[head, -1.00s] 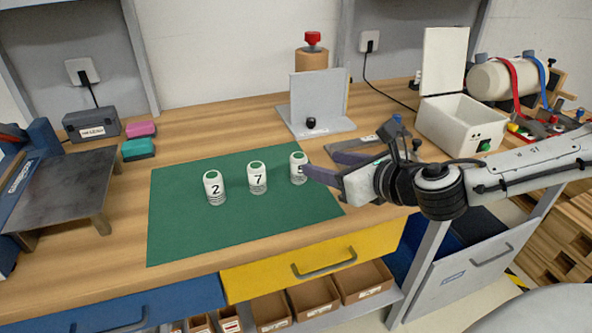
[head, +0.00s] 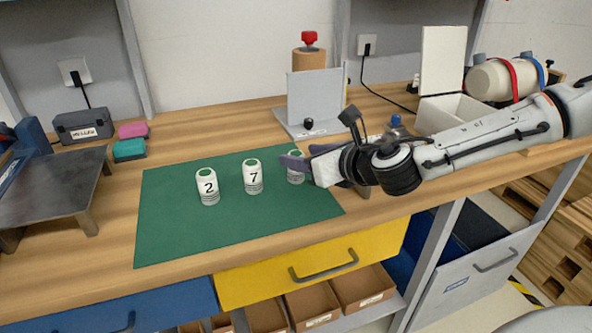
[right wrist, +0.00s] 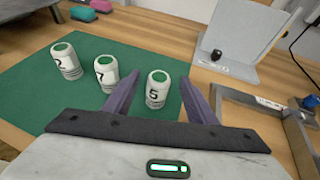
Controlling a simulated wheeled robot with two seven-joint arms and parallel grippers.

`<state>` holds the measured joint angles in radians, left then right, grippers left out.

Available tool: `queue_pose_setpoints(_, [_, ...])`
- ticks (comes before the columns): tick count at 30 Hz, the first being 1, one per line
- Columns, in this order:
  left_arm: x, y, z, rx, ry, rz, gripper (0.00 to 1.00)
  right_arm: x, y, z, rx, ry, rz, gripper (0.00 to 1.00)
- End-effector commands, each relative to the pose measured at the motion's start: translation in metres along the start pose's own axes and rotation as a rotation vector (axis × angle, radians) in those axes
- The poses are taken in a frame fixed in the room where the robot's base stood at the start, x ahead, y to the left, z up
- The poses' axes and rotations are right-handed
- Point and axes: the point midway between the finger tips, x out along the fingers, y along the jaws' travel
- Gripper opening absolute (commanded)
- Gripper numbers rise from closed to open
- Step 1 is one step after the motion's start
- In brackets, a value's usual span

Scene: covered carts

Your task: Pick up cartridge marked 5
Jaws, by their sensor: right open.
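The cartridge marked 5 (right wrist: 157,90) is a white cylinder with a green top, upright on the green mat (right wrist: 40,110). In the right wrist view it stands between the two purple fingers of my open right gripper (right wrist: 160,95); I cannot tell if either finger touches it. In the head view my right gripper (head: 298,168) partly hides this cartridge (head: 295,178). The cartridge marked 7 (head: 253,177) and the cartridge marked 2 (head: 207,188) stand upright to its left; they also show in the right wrist view (right wrist: 105,74) (right wrist: 66,60). My left gripper is not in view.
A grey bracket with a black knob (head: 316,100) stands behind the mat. A white box (head: 455,112) is at the back right. The mat's front part is clear.

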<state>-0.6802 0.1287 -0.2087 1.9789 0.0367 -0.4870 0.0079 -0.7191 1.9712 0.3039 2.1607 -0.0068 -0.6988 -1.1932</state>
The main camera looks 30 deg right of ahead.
Motion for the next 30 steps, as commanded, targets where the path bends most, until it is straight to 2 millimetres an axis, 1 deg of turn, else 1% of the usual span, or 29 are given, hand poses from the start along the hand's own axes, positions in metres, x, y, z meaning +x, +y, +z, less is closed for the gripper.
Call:
queue_pose_setpoints(3, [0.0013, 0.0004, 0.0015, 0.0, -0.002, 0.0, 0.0, 0.0069, 0.0005, -0.0006, 0.0, 0.0, 0.001, 0.52])
queue_pose_setpoints(10, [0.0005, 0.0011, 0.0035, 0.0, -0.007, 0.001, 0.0, 0.0075, 0.0008, 0.0005, 0.001, -0.001, 0.002, 0.52])
queue_pose_setpoints(11, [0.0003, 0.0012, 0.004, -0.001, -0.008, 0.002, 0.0, 0.0074, 0.0008, 0.0005, 0.001, -0.001, 0.002, 0.5])
queue_pose_setpoints(18, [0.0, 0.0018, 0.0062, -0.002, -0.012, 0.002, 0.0, 0.0073, 0.0006, 0.0003, 0.001, -0.001, 0.001, 0.09])
queue_pose_setpoints(19, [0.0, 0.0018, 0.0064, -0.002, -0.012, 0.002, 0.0, 0.0073, 0.0006, 0.0003, 0.001, -0.001, 0.001, 0.05])
queue_pose_setpoints(26, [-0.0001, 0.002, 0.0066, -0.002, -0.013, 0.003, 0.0, 0.007, 0.0005, 0.0014, 0.001, -0.002, 0.001, 0.05])
queue_pose_setpoints(30, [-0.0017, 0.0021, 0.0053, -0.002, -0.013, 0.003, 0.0, 0.0045, 0.0008, 0.008, 0.0, -0.003, 0.002, 0.05])
